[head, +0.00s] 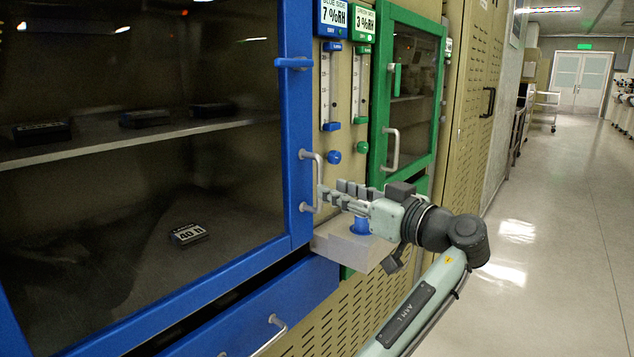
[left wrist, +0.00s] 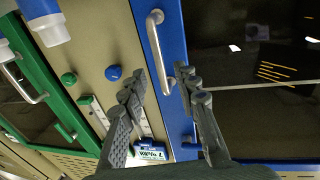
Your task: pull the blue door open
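The blue door (head: 298,130) has a blue frame around dark glass and looks shut against the cabinet. Its upright metal handle (head: 317,180) is near the door's right edge. My left gripper (head: 328,195) is at the handle, coming from the right. In the left wrist view the gripper (left wrist: 160,76) is open, with one finger on each side of the handle (left wrist: 155,45) in the picture. Contact with the handle cannot be told. The blue door frame (left wrist: 172,60) also shows there. My right gripper is in neither view.
A green door (head: 437,100) with its own handle stands right of a beige panel with flow gauges and knobs (head: 334,157). A grey ledge (head: 345,247) lies under my gripper. A blue drawer (head: 262,312) is below the door. The floor (head: 550,230) at right is clear.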

